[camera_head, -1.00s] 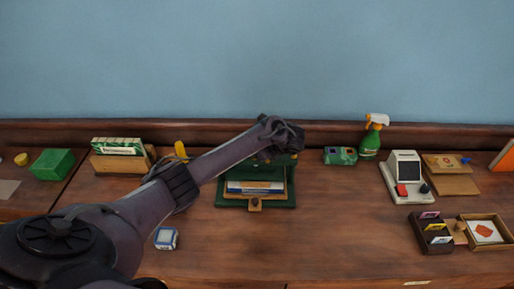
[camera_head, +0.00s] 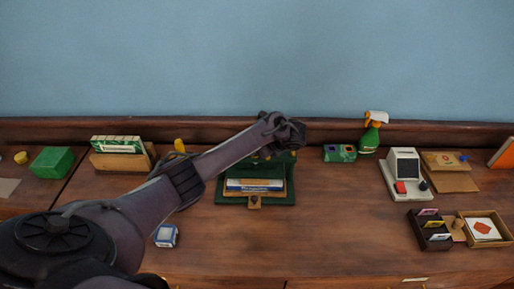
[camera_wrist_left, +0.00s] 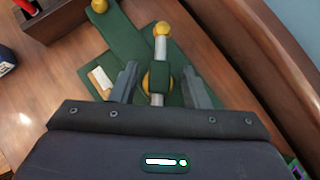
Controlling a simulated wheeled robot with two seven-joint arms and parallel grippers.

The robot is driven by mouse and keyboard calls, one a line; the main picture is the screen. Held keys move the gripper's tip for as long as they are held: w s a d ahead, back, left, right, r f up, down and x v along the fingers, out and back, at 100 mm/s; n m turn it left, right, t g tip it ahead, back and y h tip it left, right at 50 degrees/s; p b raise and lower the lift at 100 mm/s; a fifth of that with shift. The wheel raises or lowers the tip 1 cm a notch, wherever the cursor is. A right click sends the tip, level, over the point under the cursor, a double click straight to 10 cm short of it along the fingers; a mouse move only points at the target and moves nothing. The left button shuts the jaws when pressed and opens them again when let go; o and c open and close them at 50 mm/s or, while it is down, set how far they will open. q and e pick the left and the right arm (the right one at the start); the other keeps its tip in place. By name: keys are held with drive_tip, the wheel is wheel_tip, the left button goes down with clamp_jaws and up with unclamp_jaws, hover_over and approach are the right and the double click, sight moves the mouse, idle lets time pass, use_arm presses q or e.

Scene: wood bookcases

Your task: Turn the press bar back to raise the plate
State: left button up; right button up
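The green press (camera_head: 286,198) stands on the wooden top near the middle in the head view, with a blue and white item and papers under its plate (camera_head: 254,184). My left arm reaches over its back and hides the upper part. In the left wrist view the press bar (camera_wrist_left: 160,48) is a silver rod with a yellow ball at its far end and a green block around its middle. My left gripper (camera_wrist_left: 163,88) is open, with one finger on each side of the bar and visible gaps to both. My right gripper is in neither view.
A green box (camera_head: 52,161) and a card holder (camera_head: 120,152) stand left. A small blue and white box (camera_head: 166,236) lies in front. A spray bottle (camera_head: 370,134), a white device (camera_head: 403,173) and trays (camera_head: 485,229) stand right. The front middle is clear.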

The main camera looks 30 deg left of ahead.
use_arm(q)
drive_tip(key=v, duration=0.7)
drive_tip(key=shift+d+r+b, duration=0.25)
drive_tip(key=shift+d+b, duration=0.05)
drive_tip(key=shift+b, duration=0.05)
